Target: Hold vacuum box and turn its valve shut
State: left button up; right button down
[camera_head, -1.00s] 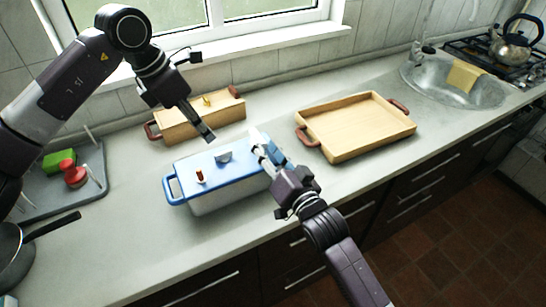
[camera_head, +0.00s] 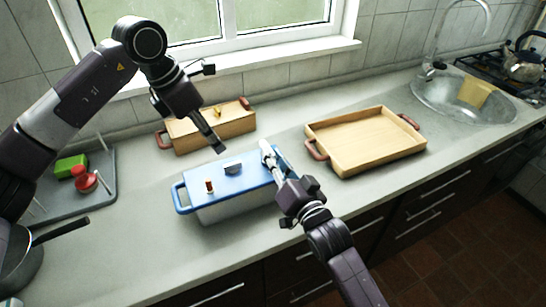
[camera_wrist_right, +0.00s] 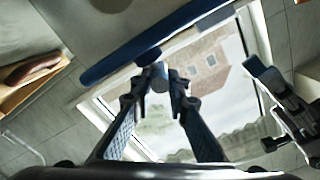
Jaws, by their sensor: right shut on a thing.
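The vacuum box (camera_head: 235,208) is pale with a blue lid (camera_head: 240,180) and a blue handle loop (camera_head: 181,198) at its left end. On the lid are a small red-brown valve-like piece (camera_head: 209,186) and a grey half-round piece (camera_head: 232,166). My right gripper (camera_head: 268,155) is shut at the box's right end, apparently on its handle. In the right wrist view its fingers (camera_wrist_right: 160,82) meet beside a blue bar (camera_wrist_right: 140,52); the exact contact is unclear. My left gripper (camera_head: 217,145) hangs above the lid's back edge, apart from it; its finger opening is unclear.
A wooden box (camera_head: 205,132) stands behind the vacuum box. A wooden tray (camera_head: 365,145) lies to the right, with the sink (camera_head: 460,105) beyond. Counter in front of the box is free.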

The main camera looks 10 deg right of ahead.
aim_at(232, 163)
pick_arm(q)
jog(key=shift+c, duration=0.4)
jog(key=shift+m+h, duration=0.4)
jog(key=shift+m, duration=0.4)
jog(key=x, duration=0.9)
jog(key=shift+w+a+f, duration=0.15)
jog(key=shift+f, duration=0.35)
grip_shut()
